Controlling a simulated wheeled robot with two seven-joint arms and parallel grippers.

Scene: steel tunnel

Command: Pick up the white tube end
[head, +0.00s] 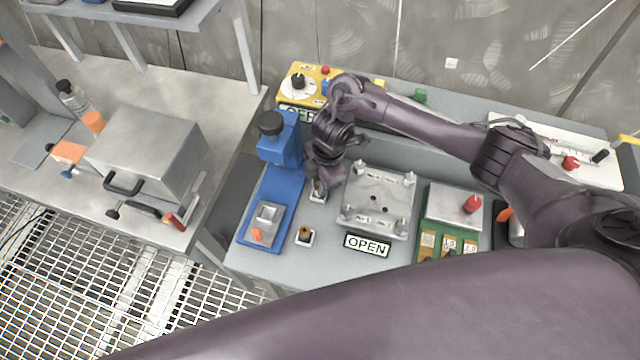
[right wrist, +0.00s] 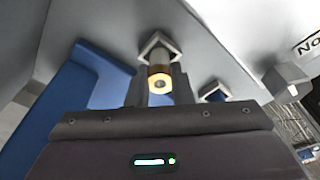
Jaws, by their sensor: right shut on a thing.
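My right gripper (head: 318,186) points down between the blue press-like device and the grey metal plate fixture, over a small white square holder. In the right wrist view its two fingers (right wrist: 160,88) are shut on a short tube end (right wrist: 159,83), which shows a tan-gold ring with a dark centre. The tube end is in line with a square holder (right wrist: 158,46); I cannot tell whether it is still seated there. In the head view the gripper mostly hides it, and its white colour is not clear. My left gripper is not in view.
A second small holder with a brass-coloured piece (head: 305,235) stands nearby. The blue device (head: 277,180) is close on the left, the metal plate fixture (head: 378,200) with an OPEN sign (head: 367,245) close on the right. A yellow control box (head: 300,88) stands behind.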

